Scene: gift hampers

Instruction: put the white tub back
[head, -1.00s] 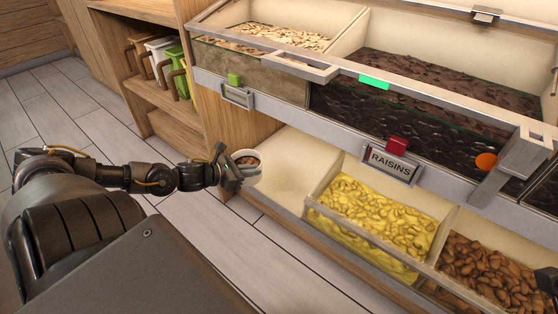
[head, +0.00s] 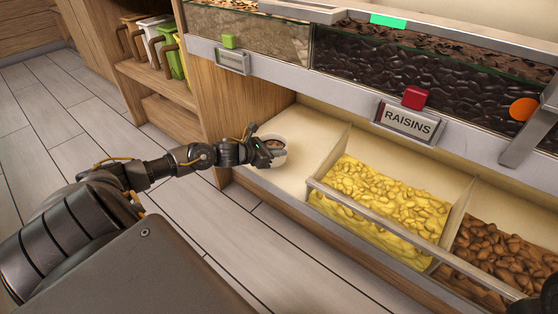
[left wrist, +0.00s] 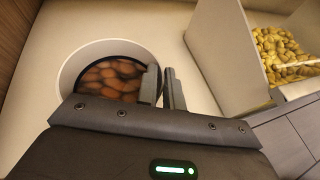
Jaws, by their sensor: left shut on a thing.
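The white tub (head: 279,161) is a small round cup with brown nuts in it. It is upright in the bare cream left bay (head: 300,125) of the lower shelf. My left gripper (head: 272,149) is shut on the tub's rim from the left side and hides part of it. In the left wrist view the tub (left wrist: 68,76) is seen from above, with the gripper's fingers (left wrist: 161,88) at its right wall. I cannot tell whether its base touches the bay floor.
A divider (head: 326,153) separates this bay from a bin of yellow pieces (head: 385,198); a bin of brown nuts (head: 492,250) is further right. Above hangs the upper bin row with a RAISINS label (head: 408,122). A wooden side panel (head: 238,110) stands to the left.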

